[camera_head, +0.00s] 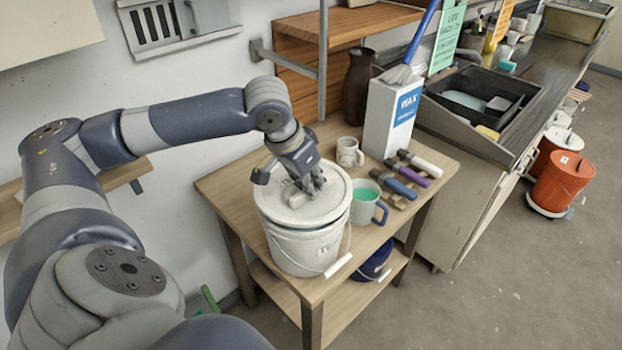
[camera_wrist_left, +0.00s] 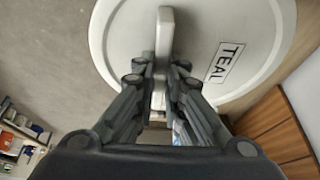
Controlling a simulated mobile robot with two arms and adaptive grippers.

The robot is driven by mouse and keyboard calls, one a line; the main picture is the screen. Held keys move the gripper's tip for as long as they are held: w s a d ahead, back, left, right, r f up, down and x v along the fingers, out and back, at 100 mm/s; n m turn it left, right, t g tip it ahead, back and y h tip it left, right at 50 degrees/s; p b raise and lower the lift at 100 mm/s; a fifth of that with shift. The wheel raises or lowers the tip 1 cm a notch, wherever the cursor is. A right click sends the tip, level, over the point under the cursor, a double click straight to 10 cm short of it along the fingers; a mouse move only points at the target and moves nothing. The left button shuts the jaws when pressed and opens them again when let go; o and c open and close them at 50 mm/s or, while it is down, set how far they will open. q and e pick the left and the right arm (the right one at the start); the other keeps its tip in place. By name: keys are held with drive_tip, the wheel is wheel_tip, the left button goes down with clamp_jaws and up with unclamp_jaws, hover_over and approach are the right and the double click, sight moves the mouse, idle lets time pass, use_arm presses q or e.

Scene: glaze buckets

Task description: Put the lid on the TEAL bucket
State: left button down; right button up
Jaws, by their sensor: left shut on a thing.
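The white bucket (camera_head: 308,252) stands upright near the front of the small wooden table, its wire handle hanging at the front right. A pale round lid (camera_head: 327,203) is over its mouth; I cannot tell whether it is fully seated. In the left wrist view the lid (camera_wrist_left: 205,40) carries a label (camera_wrist_left: 224,62) reading TEAL. My left gripper (camera_head: 308,184) is above the lid, shut on its bar handle (camera_wrist_left: 164,40). The gripper hides part of the lid. The bucket's contents are hidden. My right gripper is not in view.
A light teal mug (camera_head: 366,205) with green contents stands close right of the bucket. A dark blue bucket (camera_head: 373,265) is on the lower shelf.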

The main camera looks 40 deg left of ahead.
use_arm(q)
drive_tip(key=shift+f, duration=0.4)
idle(0.4)
drive_tip(key=shift+f+p, duration=0.3)
drive_tip(key=shift+p, duration=0.1)
idle(0.5)
drive_tip(key=shift+f+p, duration=0.1)
drive_tip(key=shift+p, duration=0.25)
idle(0.4)
drive_tip(key=c, duration=1.1)
unclamp_jaws()
